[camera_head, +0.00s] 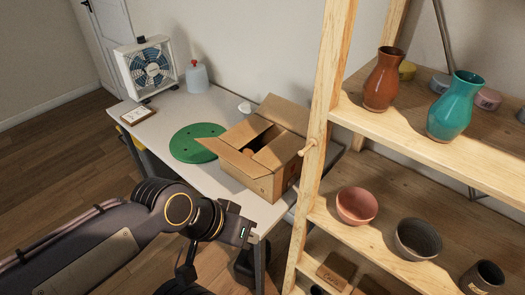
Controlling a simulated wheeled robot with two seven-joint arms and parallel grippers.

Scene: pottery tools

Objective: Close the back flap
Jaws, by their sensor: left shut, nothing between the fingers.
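An open brown cardboard box (278,186) stands on the white table, close to the shelf. A flap at its back right (285,113) stands raised. The flap on its left side (225,153) sticks outward, over part of the green disc. The box is partly open at the top, with a brownish item showing inside; its details are unclear. My left gripper (240,227) is at the table's front edge, in front of and below the box, apart from it. It is shut and empty. My right gripper is not in view.
The wooden shelf (319,150) rises just right of the box and holds vases and bowls. A green disc (192,143) lies left of the box on the table (165,118). A fan (149,67) and a white jug (197,77) stand farther back.

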